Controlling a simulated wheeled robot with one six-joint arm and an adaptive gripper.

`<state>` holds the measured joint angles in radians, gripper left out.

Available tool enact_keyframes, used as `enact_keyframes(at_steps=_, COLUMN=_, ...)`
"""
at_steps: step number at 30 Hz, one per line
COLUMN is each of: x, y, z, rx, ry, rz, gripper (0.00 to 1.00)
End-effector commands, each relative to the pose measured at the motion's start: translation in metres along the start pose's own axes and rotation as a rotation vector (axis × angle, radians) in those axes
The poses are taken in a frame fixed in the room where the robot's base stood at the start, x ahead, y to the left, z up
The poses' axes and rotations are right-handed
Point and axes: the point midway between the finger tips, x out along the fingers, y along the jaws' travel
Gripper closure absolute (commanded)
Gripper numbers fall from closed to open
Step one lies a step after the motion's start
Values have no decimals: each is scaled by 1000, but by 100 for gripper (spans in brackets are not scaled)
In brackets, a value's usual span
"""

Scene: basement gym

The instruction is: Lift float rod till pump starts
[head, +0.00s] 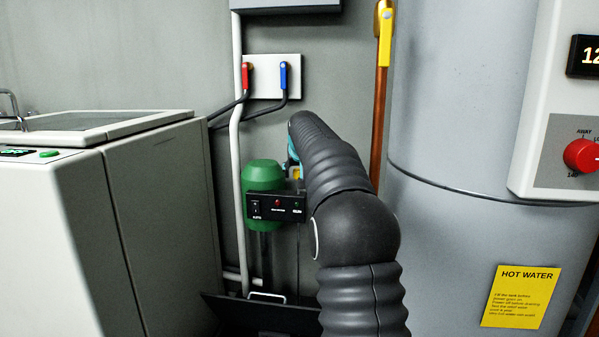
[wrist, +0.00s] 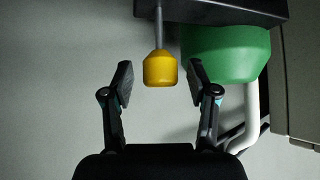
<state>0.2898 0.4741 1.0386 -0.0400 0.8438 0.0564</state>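The green pump (head: 264,184) stands against the wall, with a black control box (head: 262,208) on its front. The box carries a switch, a red lamp and a small green lamp. In the wrist view a thin grey float rod (wrist: 159,28) runs from the black box to a yellow knob (wrist: 160,70). A little of the knob also shows in the head view (head: 296,173). My gripper (wrist: 160,84) is open, its fingers on either side of the knob with gaps showing on both sides. In the head view my arm mostly hides the gripper.
Red and blue valve levers (head: 283,76) sit on a white wall plate above. A grey water tank (head: 450,110) stands to the right, with a copper pipe (head: 380,130) beside it. A white cabinet (head: 160,210) is at left. A black pit cover (head: 240,312) lies below.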

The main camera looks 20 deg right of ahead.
Motion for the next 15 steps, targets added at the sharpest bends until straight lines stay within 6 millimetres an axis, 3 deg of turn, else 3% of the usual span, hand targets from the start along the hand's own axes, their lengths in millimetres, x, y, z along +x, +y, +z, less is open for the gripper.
enact_keyframes(at_steps=1, x=0, y=0, z=0, rx=0, ry=0, rz=0, gripper=53)
enact_keyframes(at_steps=6, x=0, y=0, z=0, rx=0, ry=0, rz=0, gripper=96)
enact_keyframes(at_steps=7, x=0, y=0, z=0, rx=0, ry=0, rz=0, gripper=100)
enact_keyframes(at_steps=15, x=-4, y=1, z=-4, rx=0, ry=0, rz=1, gripper=100)
